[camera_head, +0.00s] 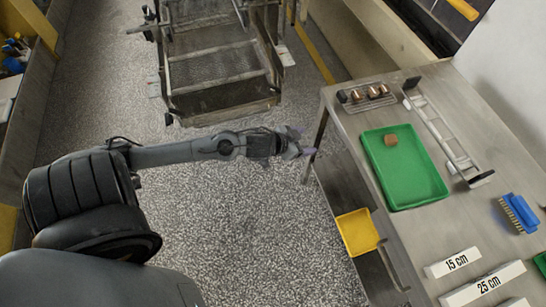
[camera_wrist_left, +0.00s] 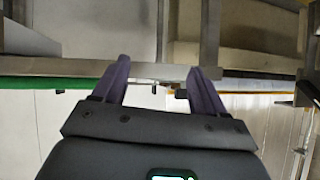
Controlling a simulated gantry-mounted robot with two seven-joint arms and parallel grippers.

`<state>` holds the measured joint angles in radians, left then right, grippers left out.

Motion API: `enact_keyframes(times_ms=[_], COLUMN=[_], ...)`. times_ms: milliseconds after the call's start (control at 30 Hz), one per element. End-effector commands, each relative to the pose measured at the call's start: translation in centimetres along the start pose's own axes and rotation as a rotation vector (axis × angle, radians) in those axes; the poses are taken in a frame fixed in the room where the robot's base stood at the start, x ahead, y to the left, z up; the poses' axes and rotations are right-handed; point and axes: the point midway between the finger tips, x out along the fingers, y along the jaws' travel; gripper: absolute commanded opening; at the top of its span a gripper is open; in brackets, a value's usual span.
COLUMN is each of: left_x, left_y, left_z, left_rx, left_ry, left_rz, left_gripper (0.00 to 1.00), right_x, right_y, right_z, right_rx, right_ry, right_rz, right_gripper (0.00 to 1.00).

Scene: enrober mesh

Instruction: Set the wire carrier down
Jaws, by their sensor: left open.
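A small wire carrier (camera_head: 372,104) with a dark handle end lies on the steel table (camera_head: 350,125), near its far left corner. Several brown pieces sit on it. My left gripper (camera_head: 300,143) is off the table's left edge, apart from the carrier. Its two purple fingers are spread with nothing between them, as the left wrist view (camera_wrist_left: 160,75) also shows. The carrier cannot be made out in the left wrist view. My right gripper is not in view.
A green tray (camera_head: 408,190) with one brown block (camera_head: 391,140) lies beside a long metal frame (camera_head: 440,125). A blue brush (camera_head: 518,212) and white length blocks (camera_head: 453,262) are nearer. A yellow bin (camera_head: 357,232) is below the table edge. A mesh conveyor (camera_head: 220,65) stands at the back.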

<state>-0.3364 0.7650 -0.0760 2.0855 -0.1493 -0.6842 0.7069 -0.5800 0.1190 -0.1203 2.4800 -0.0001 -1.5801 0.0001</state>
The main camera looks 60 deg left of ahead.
Motion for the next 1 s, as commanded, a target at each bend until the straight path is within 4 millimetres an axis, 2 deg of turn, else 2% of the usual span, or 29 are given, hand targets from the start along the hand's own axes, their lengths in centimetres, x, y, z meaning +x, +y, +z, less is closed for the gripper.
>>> enact_keyframes(times_ms=[33, 100, 200, 400, 500, 633, 1000], left_x=[-1.1, -3.0, -6.0, -11.7, -13.6, -14.8, -15.1], left_y=[2.5, 5.0, 8.2, 12.7, 13.9, 14.6, 14.7], left_z=[1.7, 3.8, 6.3, 9.2, 9.8, 10.2, 10.1], left_rx=[-0.016, -0.012, -0.008, -0.003, -0.001, 0.002, 0.005], left_ry=[-0.059, -0.157, -0.302, -0.536, -0.604, -0.648, -0.656], left_rz=[-0.011, -0.03, -0.029, 0.04, 0.077, 0.104, 0.109], left_gripper=[0.72, 0.72, 0.72, 0.72, 0.72, 0.72, 0.72], right_x=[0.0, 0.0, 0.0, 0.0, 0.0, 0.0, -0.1], right_y=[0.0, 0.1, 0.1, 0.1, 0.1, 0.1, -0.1], right_z=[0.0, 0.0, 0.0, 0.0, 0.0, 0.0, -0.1], right_rx=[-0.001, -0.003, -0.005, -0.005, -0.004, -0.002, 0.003], right_ry=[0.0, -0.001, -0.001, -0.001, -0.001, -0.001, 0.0], right_rz=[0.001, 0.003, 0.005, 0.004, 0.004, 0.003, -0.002], right_gripper=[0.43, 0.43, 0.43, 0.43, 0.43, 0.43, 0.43])
